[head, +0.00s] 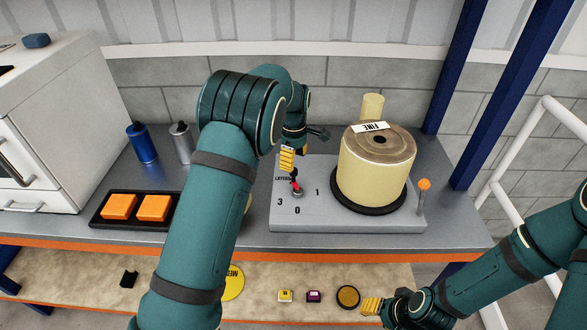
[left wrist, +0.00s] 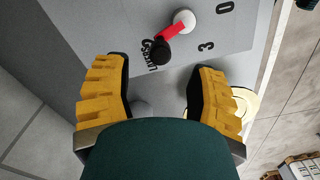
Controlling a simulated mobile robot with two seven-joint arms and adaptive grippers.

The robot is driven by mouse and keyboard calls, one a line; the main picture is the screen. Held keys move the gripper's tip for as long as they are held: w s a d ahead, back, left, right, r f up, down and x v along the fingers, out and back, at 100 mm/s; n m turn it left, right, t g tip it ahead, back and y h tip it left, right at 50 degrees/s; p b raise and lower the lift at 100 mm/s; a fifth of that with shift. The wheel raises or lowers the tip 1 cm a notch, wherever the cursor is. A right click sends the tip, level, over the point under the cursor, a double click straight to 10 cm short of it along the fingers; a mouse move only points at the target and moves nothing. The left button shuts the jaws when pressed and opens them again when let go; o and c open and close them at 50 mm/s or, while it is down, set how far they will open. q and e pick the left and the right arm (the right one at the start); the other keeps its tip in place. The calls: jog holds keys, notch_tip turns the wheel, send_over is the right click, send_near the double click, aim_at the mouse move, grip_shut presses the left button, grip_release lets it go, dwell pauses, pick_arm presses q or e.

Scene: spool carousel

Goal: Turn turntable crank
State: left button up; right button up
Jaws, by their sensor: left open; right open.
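The turntable unit is a grey base (head: 285,222) on the bench, with a dark round turntable (head: 352,205) carrying a pale yellow spool (head: 372,175). A post with an orange knob (head: 424,184) stands at its right end. On its left is a small red pointer (head: 296,186) by LAYERS, 0, 1 and 3; the left wrist view shows this red bar (left wrist: 172,37) between a black knob and a pale ball. My left gripper (head: 288,160) is open just above this pointer; its fingers stand apart in the left wrist view. My right gripper (head: 372,306) is open, low at the front, apart from the unit.
A black tray (head: 99,221) with orange blocks, a blue bottle (head: 142,143) and a silver bottle (head: 182,143) stand to the left. The lower shelf holds small items, including a brown-gold disc (head: 348,297). Blue posts (head: 448,65) and a white rail (head: 497,192) are at right.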

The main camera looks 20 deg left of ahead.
pick_arm(q)
notch_tip(320, 180, up, 7)
dwell(0.3)
jog(key=shift+f, duration=0.15)
